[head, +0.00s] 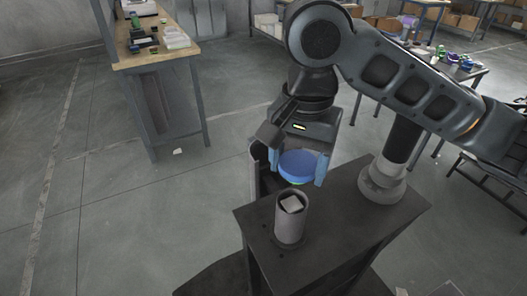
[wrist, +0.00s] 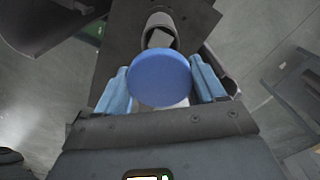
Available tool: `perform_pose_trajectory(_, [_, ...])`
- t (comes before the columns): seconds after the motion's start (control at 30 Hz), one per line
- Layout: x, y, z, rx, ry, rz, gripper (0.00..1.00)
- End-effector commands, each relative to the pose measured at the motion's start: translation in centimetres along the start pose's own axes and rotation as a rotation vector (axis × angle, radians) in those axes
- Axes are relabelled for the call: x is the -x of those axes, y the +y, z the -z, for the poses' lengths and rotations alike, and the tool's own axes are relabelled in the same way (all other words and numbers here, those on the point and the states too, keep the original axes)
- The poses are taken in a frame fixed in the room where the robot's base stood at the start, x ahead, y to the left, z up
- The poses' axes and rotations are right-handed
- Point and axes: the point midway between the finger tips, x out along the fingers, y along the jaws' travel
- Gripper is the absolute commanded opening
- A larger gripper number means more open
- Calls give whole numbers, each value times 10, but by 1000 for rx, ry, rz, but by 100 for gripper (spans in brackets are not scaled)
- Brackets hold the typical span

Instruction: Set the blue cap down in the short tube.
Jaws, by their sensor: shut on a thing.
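The blue cap (head: 298,165) is a round disc held between the blue fingers of my gripper (head: 297,172). In the wrist view the cap (wrist: 160,78) sits between both fingers of my gripper (wrist: 161,88), which is shut on it. The short tube (head: 289,222) is a grey open cylinder standing upright on a dark top. A pale block-like thing shows inside its mouth. The cap is held above and apart from the tube, behind it in the head view. In the wrist view the tube (wrist: 159,32) shows just beyond the cap, which hides part of it.
The dark top (head: 345,225) has bare room around the tube. A workbench (head: 165,55) with small items stands at the upper left. Another table (head: 455,72) with coloured items stands at the right.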

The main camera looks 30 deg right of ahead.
Motion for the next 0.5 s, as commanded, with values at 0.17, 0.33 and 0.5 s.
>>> perform_pose_trajectory(0.17, [-6,0,0,0,0,0,40])
perform_pose_trajectory(0.33, [-17,0,0,0,0,0,40])
perform_pose_trajectory(0.5, [-30,0,0,0,1,0,40])
